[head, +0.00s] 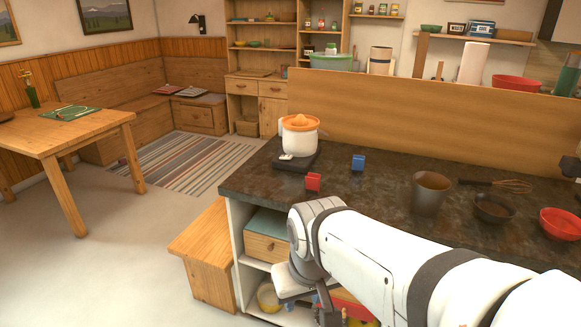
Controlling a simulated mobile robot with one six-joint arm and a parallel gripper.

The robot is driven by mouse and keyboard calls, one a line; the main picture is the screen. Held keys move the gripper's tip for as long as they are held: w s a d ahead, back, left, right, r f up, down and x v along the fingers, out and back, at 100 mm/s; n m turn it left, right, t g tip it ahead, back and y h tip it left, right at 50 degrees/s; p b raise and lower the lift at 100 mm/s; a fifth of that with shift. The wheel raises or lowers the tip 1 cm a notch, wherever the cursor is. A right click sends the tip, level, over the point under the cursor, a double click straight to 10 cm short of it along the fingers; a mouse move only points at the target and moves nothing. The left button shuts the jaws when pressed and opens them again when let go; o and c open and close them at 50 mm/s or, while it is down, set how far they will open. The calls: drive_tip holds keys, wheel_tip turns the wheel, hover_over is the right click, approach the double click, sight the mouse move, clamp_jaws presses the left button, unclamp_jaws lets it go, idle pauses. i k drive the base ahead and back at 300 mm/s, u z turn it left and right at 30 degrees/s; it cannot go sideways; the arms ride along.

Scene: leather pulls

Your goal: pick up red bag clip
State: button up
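A small red bag clip (313,182) stands on the dark stone counter (395,200), close to its front left edge. A similar blue clip (358,162) stands farther back and to the right, apart from it. My white arm reaches in from the lower right. My gripper (318,302) hangs in front of the counter, below the level of its top, and is apart from the red clip. Its fingers are small, dark and partly lost against the shelf items behind, so their opening is unclear.
A white juicer with an orange top (299,135) stands behind the red clip on a dark scale-like base (296,161). A brown cup (431,190), dark bowl (493,208), whisk (508,186) and red bowl (560,223) stand to the right. A wooden bench (205,250) is at the counter's left.

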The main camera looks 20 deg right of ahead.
sight(310, 174)
drive_tip(key=z, duration=0.1)
drive_tip(key=i, duration=1)
drive_tip(key=z, duration=0.1)
